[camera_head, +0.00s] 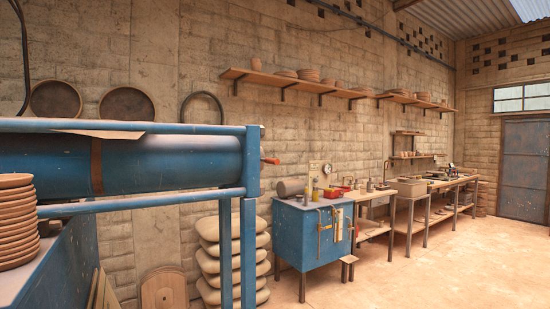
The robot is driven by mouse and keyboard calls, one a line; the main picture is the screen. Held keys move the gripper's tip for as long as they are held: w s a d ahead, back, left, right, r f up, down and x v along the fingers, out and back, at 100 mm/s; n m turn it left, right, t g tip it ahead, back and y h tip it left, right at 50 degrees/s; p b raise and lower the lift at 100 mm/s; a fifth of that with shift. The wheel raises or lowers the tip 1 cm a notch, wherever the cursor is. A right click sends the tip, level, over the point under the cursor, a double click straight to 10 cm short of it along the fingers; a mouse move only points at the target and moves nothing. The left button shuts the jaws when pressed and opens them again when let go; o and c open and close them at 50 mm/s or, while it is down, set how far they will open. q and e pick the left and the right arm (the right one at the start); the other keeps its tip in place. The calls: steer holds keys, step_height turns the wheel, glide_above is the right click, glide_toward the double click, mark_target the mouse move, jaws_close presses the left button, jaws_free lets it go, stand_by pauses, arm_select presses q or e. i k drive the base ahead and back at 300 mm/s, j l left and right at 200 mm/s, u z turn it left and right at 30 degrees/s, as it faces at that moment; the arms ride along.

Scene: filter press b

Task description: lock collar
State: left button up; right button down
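A large blue cylinder (170,164) lies level in a blue frame (252,160) at the left of the head view. A brown band (96,166) goes around the cylinder. A short orange-red handle (270,161) sticks out to the right from the frame's end post. I cannot tell which of these parts, if any, is the collar, or whether anything is locked. Neither of my grippers is in view.
Stacked brown dishes (16,220) stand at the left edge. Piled pale sacks (232,255) lie behind the frame's legs. A blue cabinet (310,240) with tools and a long workbench (405,200) line the wall. The floor (420,275) at the right is clear.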

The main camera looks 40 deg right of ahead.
mark_target(270, 160)
steer(key=l+u, duration=0.1)
steer(key=l, duration=0.95)
steer(key=l+u, duration=0.1)
steer(key=l, duration=0.9)
steer(key=k+l+u, duration=0.1)
steer(key=l, duration=0.9)
steer(key=k+l, duration=0.1)
steer(key=l, duration=0.95)
steer(key=i+u, duration=0.05)
